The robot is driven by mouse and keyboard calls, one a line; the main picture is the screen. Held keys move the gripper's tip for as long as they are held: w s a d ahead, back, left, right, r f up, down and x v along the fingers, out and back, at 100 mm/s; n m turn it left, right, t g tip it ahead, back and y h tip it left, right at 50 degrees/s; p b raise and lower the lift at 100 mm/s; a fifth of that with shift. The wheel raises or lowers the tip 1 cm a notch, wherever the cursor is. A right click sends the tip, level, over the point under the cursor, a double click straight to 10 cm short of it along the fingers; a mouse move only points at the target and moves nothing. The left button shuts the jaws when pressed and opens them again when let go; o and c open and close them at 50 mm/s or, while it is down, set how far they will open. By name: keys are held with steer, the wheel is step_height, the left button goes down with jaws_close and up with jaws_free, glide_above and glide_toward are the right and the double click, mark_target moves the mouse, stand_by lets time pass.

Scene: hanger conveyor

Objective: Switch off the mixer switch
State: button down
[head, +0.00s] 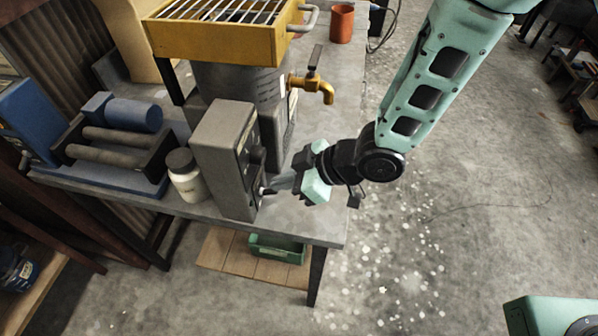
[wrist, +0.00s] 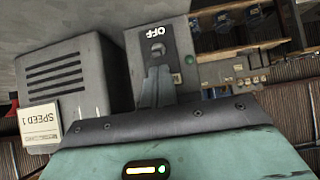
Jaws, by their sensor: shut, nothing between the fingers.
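The mixer's grey box (head: 222,150) stands upright near the front edge of the table. Its switch plate (head: 256,165) is on the right face, turned toward my gripper. In the wrist view the switch plate (wrist: 138,42) carries an upside-down "OFF" label (wrist: 149,32), with a small switch lever (wrist: 157,48) beside it. My gripper (head: 272,190) is shut and empty, with its fingertips close to the lower part of the plate. In the wrist view the shut fingers (wrist: 157,82) reach up to the lever and hide what lies behind them. I cannot tell whether they touch it.
A white jar (head: 185,178) stands just left of the box. A yellow grated hopper (head: 220,38) and a brass tap (head: 318,87) are behind. A blue roller machine (head: 115,150) is at the left.

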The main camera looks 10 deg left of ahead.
steer(key=shift+a+f, duration=0.35)
steer(key=shift+a, duration=0.05)
steer(key=shift+f+b, duration=0.15)
steer(key=shift+b, duration=0.2)
steer(key=shift+d+f+y+b, duration=0.1)
steer(key=shift+d+y+b, duration=0.05)
steer(key=shift+y+b, duration=0.3)
steer(key=shift+d+f+y+b, duration=0.25)
steer(key=shift+y+b, duration=0.2)
steer(key=shift+b, duration=0.6)
steer(key=shift+d+f+y+b, duration=0.15)
steer(key=shift+f+y+b, duration=0.3)
steer(key=shift+b, duration=0.6)
steer(key=shift+d+f+b, duration=0.3)
steer(key=shift+f+b, duration=0.15)
steer(key=shift+b, duration=0.8)
steer(key=shift+r, duration=0.3)
